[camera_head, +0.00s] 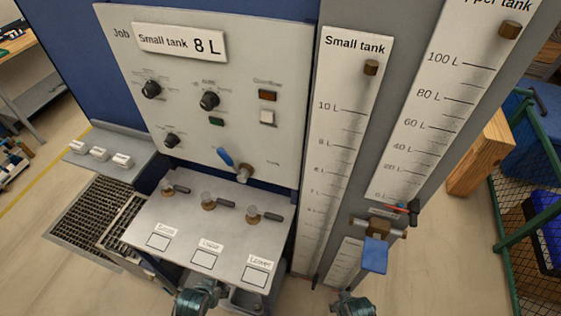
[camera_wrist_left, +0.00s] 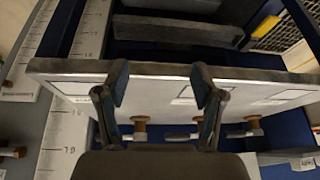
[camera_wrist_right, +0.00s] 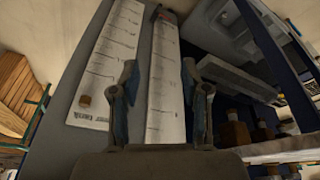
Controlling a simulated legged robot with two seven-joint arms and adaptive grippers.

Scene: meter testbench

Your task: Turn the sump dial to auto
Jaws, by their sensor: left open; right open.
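Three black dials sit on the grey upright panel in the head view: one at upper left (camera_head: 151,89), one at upper middle (camera_head: 209,100) and a smaller one at lower left (camera_head: 172,140). Their labels are too blurred to tell which is the sump dial or where each points. My left gripper (camera_wrist_left: 162,88) is open and empty, with the shelf's edge beyond its fingers in the left wrist view. My right gripper (camera_wrist_right: 160,85) is open and empty, facing the gauge boards. Both arms show low in the head view, well apart from the dials.
Small valves (camera_head: 209,202) with dark handles stand on the grey shelf (camera_head: 180,262) below. The small tank gauge (camera_head: 345,125) and a blue-handled valve (camera_head: 375,254) are to the right.

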